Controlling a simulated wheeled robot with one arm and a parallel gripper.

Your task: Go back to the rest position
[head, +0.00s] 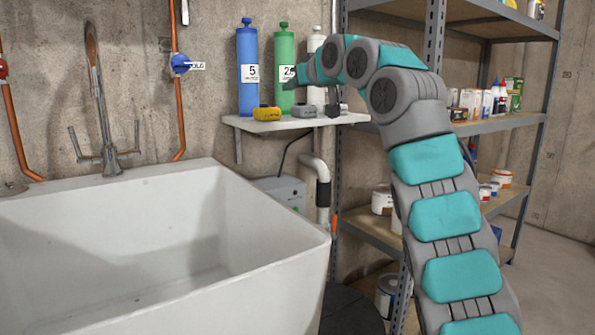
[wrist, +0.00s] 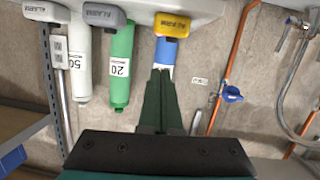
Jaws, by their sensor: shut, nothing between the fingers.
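My gripper (head: 290,77) is at the end of my raised arm, in front of the green bottle (head: 284,50) in the head view. In the wrist view, my gripper (wrist: 160,75) shows its dark fingers pressed together, with nothing between them. Its tips overlap the blue bottle (wrist: 165,52) in that picture; whether they touch anything cannot be told. The wrist view shows the scene upside down.
A white sink (head: 270,270) stands left, a metal rack (head: 500,125) right.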

